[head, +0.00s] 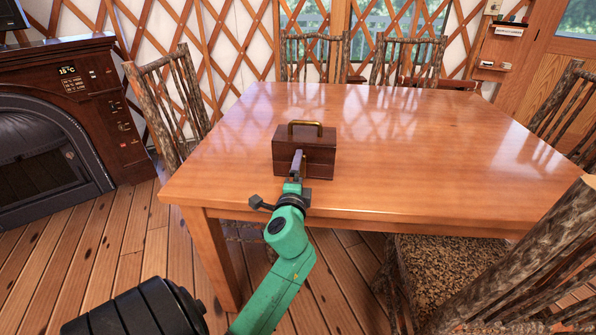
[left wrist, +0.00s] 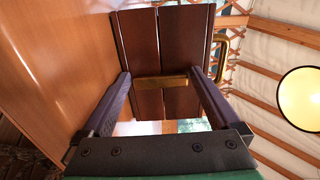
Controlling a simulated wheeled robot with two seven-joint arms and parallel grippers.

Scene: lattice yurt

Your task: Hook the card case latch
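The card case (head: 305,140), a dark brown wooden box with a brass handle (head: 305,125) on top, stands upright near the table's front edge. In the left wrist view its front (left wrist: 142,35) shows turned sideways, with a seam between lid and body. A brass latch (left wrist: 162,82) lies across that seam; I cannot tell if it is hooked. My left gripper (head: 298,157) is at the case's front. In the left wrist view its fingers (left wrist: 160,76) are open, one on each side of the latch. Contact is unclear. My right gripper is not in view.
The wooden table (head: 430,150) is otherwise bare, with wide free room right of and behind the case. Rustic chairs (head: 168,105) stand around it, one close at the front right (head: 520,260). A fireplace unit (head: 60,120) stands at the left.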

